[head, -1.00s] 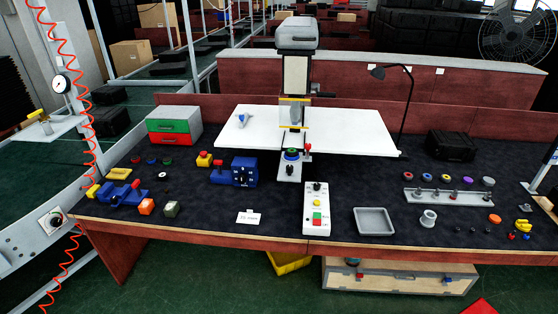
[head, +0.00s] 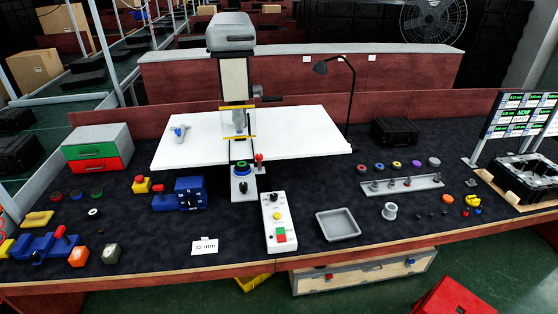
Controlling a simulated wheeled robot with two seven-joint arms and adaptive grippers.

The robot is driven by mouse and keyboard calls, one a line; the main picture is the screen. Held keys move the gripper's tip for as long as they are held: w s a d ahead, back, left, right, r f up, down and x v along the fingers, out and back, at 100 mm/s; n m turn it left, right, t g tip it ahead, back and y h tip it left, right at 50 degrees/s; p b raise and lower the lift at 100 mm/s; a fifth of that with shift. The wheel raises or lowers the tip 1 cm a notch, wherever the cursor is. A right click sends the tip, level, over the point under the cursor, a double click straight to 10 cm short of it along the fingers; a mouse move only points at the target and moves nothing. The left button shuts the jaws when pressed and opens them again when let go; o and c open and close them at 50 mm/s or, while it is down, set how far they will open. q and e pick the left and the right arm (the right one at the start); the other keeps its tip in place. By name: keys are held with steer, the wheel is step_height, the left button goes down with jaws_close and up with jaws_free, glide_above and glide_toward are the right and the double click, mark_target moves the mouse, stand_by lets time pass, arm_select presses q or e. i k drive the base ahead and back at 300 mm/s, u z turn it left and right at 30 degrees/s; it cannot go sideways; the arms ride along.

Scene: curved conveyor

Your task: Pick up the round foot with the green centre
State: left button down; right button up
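Three small round dark feet lie in a row on the dark mat at the left of the bench, right of the yellow block and below the drawer box. The right one looks like the round foot with the green centre (head: 97,193). The left one is a foot with a red centre (head: 56,197). Neither of my grippers is in view.
A grey drawer box with green and red fronts (head: 97,150) stands behind the feet. A yellow block (head: 37,219), a blue fixture (head: 42,246) and a red-buttoned yellow box (head: 141,185) are near. A press with a white table (head: 195,150) stands mid-bench; a grey tray (head: 338,225) lies right of centre.

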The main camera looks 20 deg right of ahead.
mark_target(245, 167)
steer(key=z, duration=0.2)
steer(key=i, duration=0.95)
steer(key=u, duration=0.3)
